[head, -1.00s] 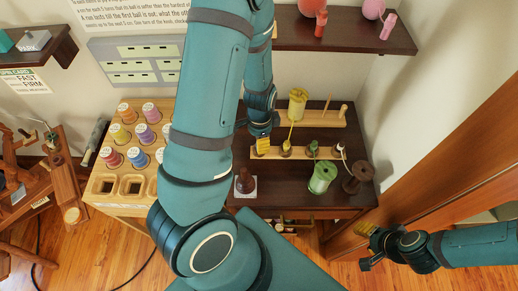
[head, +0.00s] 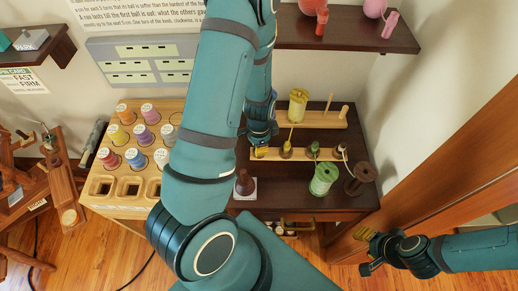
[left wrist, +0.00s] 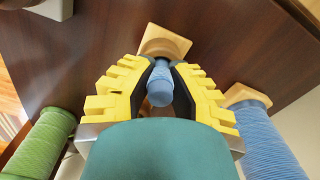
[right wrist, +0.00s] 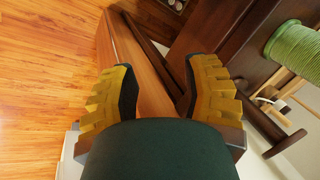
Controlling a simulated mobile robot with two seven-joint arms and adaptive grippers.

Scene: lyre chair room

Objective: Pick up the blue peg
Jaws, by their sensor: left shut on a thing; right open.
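In the head view my left gripper (head: 262,150) is at the left end of the front wooden strip, and the peg is hidden there. My right gripper (head: 370,246) is low at the right, away from the table. In the right wrist view it (right wrist: 160,82) is open and empty.
The dark table (head: 285,192) holds a yellow spool (head: 298,106), a green spool (head: 322,179), a brown spool (head: 360,179) and a dark knobbed piece (head: 245,183). A wooden rack (head: 101,213) of coloured spools stands left. A wooden panel (head: 440,165) rises on the right.

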